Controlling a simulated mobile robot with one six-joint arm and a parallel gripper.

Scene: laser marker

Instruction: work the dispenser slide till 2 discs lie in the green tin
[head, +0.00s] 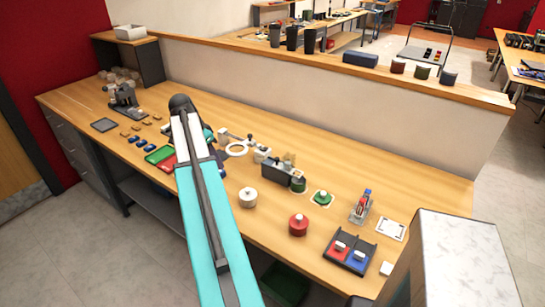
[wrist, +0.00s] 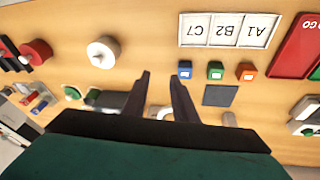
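The dispenser (head: 277,174) is a dark grey block with a small tan part on top, at mid-bench in the head view. A dark green tin (head: 298,186) stands against its right end; I cannot see whether discs lie in it. In the wrist view a dark block that looks like the dispenser (wrist: 110,100) lies left of my fingers, partly hidden by one. My gripper (wrist: 160,76) is open and empty, its two fingers apart above the bench. In the head view my own arm hides it. The slide cannot be clearly made out.
A green-topped piece (head: 322,198) sits on a white-edged square right of the tin. A white canister (head: 248,197) and a red canister (head: 298,225) stand nearer the front edge. Small coloured blocks (wrist: 215,70) lie beyond my fingertips.

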